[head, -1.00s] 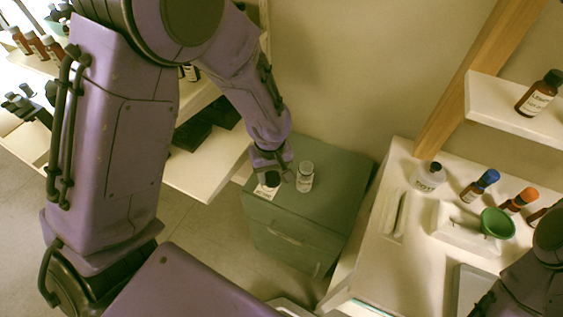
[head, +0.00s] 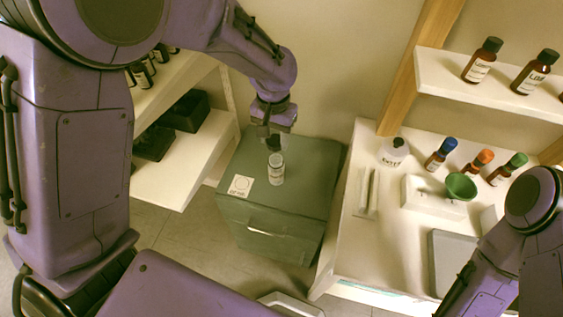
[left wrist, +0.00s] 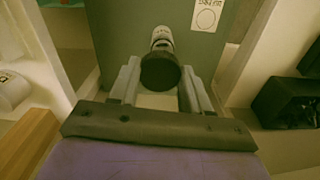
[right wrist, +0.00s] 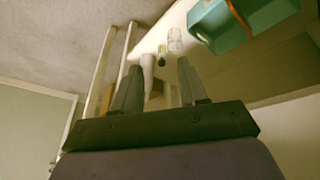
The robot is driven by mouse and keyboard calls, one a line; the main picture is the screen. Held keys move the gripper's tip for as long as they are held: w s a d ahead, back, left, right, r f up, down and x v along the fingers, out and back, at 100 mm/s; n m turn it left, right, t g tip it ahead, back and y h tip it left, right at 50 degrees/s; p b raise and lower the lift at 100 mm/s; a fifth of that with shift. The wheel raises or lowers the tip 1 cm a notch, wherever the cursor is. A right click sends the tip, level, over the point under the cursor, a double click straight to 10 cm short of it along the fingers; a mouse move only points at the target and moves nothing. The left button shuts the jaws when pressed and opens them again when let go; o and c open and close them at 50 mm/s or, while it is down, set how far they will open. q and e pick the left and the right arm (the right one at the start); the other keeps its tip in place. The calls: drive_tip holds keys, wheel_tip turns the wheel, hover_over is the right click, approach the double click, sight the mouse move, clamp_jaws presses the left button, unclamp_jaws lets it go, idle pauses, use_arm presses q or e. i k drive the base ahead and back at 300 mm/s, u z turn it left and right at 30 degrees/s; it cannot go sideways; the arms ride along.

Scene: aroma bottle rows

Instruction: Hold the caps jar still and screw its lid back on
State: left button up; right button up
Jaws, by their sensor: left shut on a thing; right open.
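The caps jar (head: 276,170), small and pale with a label, stands upright on the green cabinet. My left gripper (head: 272,140) is shut on the black lid (left wrist: 160,72), just above the jar. In the left wrist view the lid sits between the fingers, and the jar (left wrist: 162,40) shows beyond it, partly hidden. I cannot tell whether lid and jar touch. My right gripper (right wrist: 155,92) is open and empty in the right wrist view, away from the jar; its fingers are not clear in the head view.
A white printed card (head: 241,186) lies on the green cabinet (head: 305,185), left of the jar. The white workbench (head: 345,235) to the right holds a tray, a green bowl (head: 461,187) and several bottles. Shelves (head: 185,165) stand to the left. The cabinet top is otherwise clear.

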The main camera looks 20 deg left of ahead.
sight(276, 170)
drive_tip(key=z, duration=0.7)
drive_tip(key=k, duration=0.85)
drive_tip(key=u, duration=1.35)
drive_tip(key=i, duration=0.5)
drive_tip(key=u, duration=0.1)
